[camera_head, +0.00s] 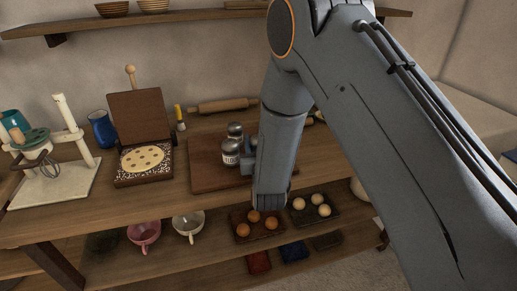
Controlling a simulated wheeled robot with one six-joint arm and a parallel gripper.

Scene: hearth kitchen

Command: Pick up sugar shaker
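Two glass shakers with metal tops stand on a brown board (207,178) on the wooden worktop. The nearer shaker (231,153) has a pale label, too small to read. The farther shaker (235,130) stands just behind it. I cannot tell which one holds sugar. My gripper (248,157) is just right of the nearer shaker, low over the board. My arm hides most of it, so I cannot see whether its fingers are apart or touch the shaker.
A waffle-iron-like press (143,160), a blue jug (102,129) and a stand mixer (55,150) are on the left. A rolling pin (222,105) lies behind the board. Cups (189,225) and trays of round items sit on the shelf below. My arm covers the right side.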

